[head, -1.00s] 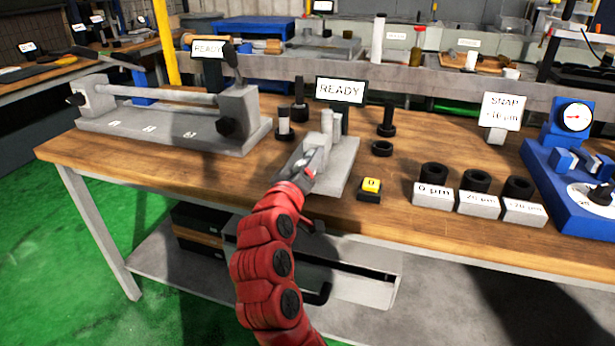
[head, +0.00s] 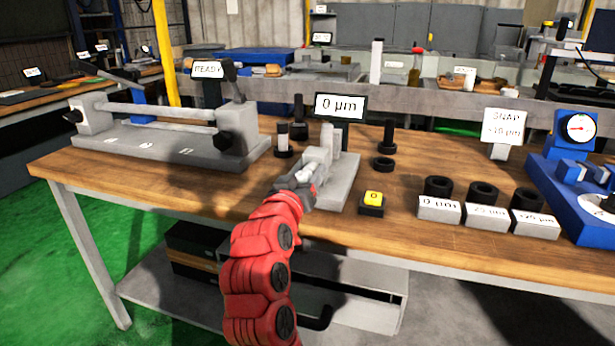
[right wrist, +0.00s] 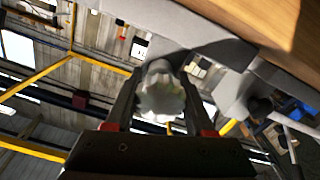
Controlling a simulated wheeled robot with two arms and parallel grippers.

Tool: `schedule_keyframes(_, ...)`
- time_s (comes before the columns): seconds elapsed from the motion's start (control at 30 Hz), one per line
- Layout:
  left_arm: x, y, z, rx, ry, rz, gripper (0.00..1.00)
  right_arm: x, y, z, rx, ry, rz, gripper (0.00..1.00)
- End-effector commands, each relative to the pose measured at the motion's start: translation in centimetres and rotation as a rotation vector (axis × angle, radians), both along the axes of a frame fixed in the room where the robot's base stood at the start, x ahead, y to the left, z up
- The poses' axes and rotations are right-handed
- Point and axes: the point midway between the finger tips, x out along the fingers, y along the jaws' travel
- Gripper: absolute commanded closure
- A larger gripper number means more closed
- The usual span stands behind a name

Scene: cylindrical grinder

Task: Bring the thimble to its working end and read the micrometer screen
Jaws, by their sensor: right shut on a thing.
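The micrometer stand is a grey block (head: 340,182) near the middle of the bench. Its screen (head: 339,107) stands behind it and reads "0 µm". My right gripper (head: 303,178) is at the stand's near left end, shut on the thimble. The thimble (right wrist: 160,92) shows in the right wrist view as a pale, ridged knob between the two dark fingers. In the head view the gripper mostly hides it. My left gripper is not in view.
A yellow "0" button (head: 373,198) sits right of the stand. Rings on labelled blocks (head: 439,208) and a blue gauge (head: 575,165) stand further right. A long grey bench fixture (head: 160,147) with a READY screen is at left. Dark posts (head: 299,120) stand close behind.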

Motion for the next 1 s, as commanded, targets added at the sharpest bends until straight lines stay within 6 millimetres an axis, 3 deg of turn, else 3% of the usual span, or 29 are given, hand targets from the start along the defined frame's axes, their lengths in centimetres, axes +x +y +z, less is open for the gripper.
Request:
schedule_keyframes(0.23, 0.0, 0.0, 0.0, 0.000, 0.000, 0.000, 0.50, 0.0, 0.0, -0.1, 0.001, 0.002, 0.000, 1.00)
schedule_keyframes(0.27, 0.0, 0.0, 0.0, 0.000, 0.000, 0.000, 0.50, 0.0, 0.0, -0.1, 0.001, 0.002, 0.000, 0.43)
schedule_keyframes(0.4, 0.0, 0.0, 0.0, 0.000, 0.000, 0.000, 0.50, 0.0, 0.0, -0.1, -0.001, 0.002, 0.001, 0.17)
schedule_keyframes(0.77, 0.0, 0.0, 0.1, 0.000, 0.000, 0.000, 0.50, -0.3, 0.2, 0.0, -0.001, 0.001, 0.001, 0.16)
schedule_keyframes(0.87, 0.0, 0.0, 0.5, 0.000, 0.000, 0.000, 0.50, -1.4, 0.6, 0.1, -0.002, 0.001, 0.003, 0.16)
schedule_keyframes(1.0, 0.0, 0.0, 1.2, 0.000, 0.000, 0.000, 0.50, -4.3, 1.6, 0.3, -0.003, -0.002, 0.006, 0.16)
